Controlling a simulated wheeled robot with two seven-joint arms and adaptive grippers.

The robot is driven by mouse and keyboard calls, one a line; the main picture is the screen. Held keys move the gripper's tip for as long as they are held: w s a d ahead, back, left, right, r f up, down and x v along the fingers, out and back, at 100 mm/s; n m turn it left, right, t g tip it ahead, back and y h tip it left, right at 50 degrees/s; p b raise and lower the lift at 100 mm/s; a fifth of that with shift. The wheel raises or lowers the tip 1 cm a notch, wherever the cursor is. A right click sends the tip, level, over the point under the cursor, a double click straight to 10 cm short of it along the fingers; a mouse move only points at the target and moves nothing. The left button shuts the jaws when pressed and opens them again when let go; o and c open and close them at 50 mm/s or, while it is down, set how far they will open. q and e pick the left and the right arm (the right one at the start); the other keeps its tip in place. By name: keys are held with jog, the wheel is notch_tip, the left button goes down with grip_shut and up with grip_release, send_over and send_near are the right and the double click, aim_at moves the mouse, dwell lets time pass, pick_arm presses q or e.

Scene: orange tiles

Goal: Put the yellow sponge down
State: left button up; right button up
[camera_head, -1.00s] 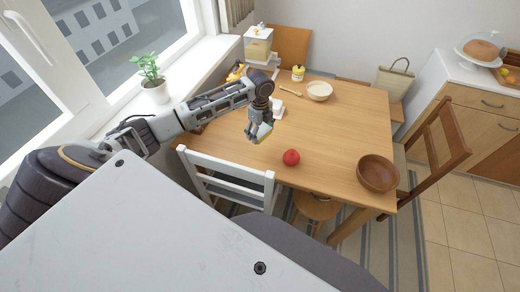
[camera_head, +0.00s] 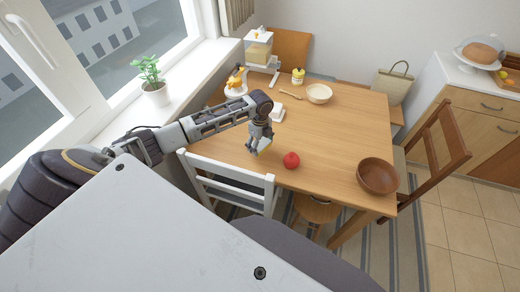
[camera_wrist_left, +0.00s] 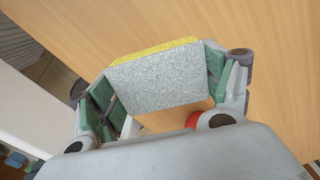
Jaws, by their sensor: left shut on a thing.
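The yellow sponge (camera_wrist_left: 165,78) is between the fingers of my left gripper in the left wrist view. It shows a broad grey face and a yellow strip along its far edge. In the head view my left gripper (camera_head: 257,146) is shut on the sponge, over the near edge of the wooden table (camera_head: 335,125). Only a small part of the sponge (camera_head: 264,144) shows there. I cannot tell whether the sponge touches the tabletop. My right gripper is not in view.
A red apple (camera_head: 291,160) lies just right of my left gripper. A brown bowl (camera_head: 377,175) is at the table's right corner. A white chair (camera_head: 228,186) stands at the near edge. A white butter dish (camera_head: 277,113) is behind the gripper. The middle of the table is clear.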

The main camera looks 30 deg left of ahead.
aim_at(260, 149)
pick_arm(q)
jog(key=shift+f, duration=1.85)
jog(key=o, duration=1.1)
jog(key=shift+c, duration=0.2)
jog(key=shift+r, duration=0.75)
notch_tip(260, 149, up, 9)
jog(key=shift+r, duration=0.9)
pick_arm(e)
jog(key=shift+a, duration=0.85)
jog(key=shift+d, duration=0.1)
